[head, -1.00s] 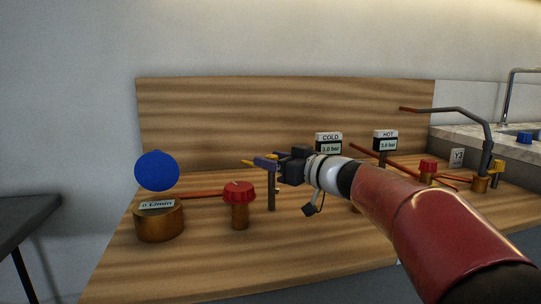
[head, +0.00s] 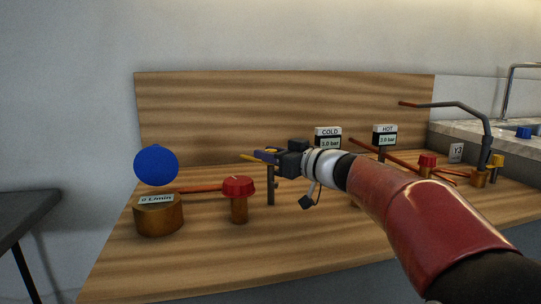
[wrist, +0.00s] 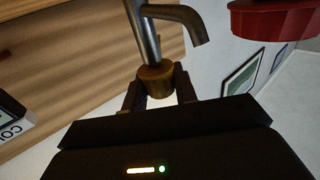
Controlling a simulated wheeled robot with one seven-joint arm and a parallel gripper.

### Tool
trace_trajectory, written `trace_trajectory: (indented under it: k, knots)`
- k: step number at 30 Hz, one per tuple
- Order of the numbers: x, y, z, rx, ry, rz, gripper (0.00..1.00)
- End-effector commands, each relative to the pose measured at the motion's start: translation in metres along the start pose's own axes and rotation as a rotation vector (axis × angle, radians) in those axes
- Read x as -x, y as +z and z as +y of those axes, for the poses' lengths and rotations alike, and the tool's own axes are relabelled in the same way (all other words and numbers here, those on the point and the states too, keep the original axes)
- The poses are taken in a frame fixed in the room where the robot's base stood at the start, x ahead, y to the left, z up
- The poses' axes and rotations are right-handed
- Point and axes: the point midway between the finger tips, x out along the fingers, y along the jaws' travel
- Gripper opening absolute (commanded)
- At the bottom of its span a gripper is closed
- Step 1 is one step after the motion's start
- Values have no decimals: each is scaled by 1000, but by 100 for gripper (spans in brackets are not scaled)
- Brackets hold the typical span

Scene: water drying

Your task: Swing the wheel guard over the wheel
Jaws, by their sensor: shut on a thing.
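My gripper (head: 265,155) is shut on a brass collar (wrist: 155,82) on a grey metal pipe. The pipe (wrist: 143,30) runs up between the fingers in the wrist view, and a bent grey spout (wrist: 190,18) is beside it. In the head view a yellow tip (head: 248,157) sticks out left of the fingers, above a dark upright post (head: 270,187). A red wheel (head: 238,188) on a brass stem stands just left of the post, apart from my gripper. It seems to show in the wrist view (wrist: 280,18). I cannot tell which part is the guard.
A blue ball (head: 156,163) sits above a brass meter (head: 158,220) reading 0 L/min at left. COLD (head: 328,137) and HOT (head: 385,136) gauges stand behind my arm. A curved grey spout (head: 470,112) stands at right. The bench front (head: 190,265) is clear.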

Motion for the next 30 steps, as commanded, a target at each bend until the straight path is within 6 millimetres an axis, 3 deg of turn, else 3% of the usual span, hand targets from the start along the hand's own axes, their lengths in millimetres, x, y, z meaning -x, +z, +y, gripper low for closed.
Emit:
trace_trajectory:
  k: [10, 21, 22, 26, 30]
  knots:
    - [0, 1, 0, 3, -219, 5, 0]
    - [1, -2, -1, 1, -243, 2, 0]
    - [1, -2, -1, 1, -243, 2, 31]
    - [1, -1, -1, 1, -243, 1, 48]
    - [0, -1, -1, 1, -243, 1, 50]
